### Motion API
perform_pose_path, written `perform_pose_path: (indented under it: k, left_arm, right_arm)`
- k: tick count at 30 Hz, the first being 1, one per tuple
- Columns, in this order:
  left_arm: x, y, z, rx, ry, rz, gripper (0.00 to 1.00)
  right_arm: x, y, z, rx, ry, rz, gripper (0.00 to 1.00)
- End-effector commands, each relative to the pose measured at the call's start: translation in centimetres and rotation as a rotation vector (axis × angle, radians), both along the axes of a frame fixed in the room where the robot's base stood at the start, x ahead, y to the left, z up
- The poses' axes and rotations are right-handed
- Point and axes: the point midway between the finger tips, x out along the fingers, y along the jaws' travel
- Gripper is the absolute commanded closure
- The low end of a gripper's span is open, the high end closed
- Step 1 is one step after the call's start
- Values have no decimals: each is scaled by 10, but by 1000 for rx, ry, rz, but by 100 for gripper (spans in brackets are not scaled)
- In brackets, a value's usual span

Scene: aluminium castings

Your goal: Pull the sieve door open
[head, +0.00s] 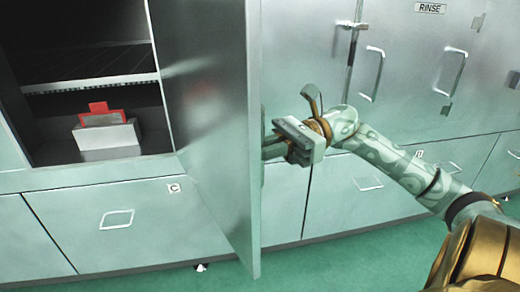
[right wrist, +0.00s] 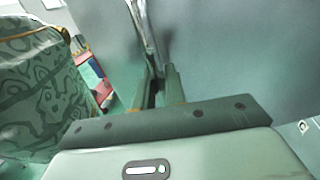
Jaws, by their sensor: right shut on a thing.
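The sieve door (head: 205,90) is a tall grey metal panel, swung well open from the cabinet. It stands out toward me, with its free edge at the right. My right gripper (head: 270,147) is at the outer side of this door, near its free edge. In the right wrist view the fingers (right wrist: 160,85) are shut on the door handle (right wrist: 146,30), a slim upright metal bar against the grey panel (right wrist: 220,50). The gripped part of the handle is hidden by the fingers. My left gripper is not in view.
The open compartment holds a rack shelf (head: 90,82) and a grey block (head: 108,137) with a red piece (head: 98,108). Drawer C (head: 115,215) is shut below. Shut doors with handles (head: 371,73) and a RINSE label (head: 430,8) stand right. Green floor (head: 330,262) is clear in front.

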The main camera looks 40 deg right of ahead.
Motion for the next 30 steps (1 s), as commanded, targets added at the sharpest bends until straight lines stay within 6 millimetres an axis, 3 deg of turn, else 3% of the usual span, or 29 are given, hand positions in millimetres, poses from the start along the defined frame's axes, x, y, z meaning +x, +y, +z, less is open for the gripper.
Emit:
perform_pose_path:
  k: [1,3,4,16,20,30]
  left_arm:
    - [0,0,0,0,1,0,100]
    - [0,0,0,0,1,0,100]
    - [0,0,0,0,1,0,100]
    - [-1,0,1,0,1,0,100]
    - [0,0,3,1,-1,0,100]
    - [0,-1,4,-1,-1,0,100]
  right_arm:
    - [0,0,-1,-1,2,1,100]
    - [0,0,-1,-2,2,1,74]
    - [0,0,-1,-2,2,1,70]
    - [-2,-10,0,-1,0,-2,70]
    - [-9,-35,0,1,3,-4,70]
    - [-34,-122,-1,-1,3,-4,70]
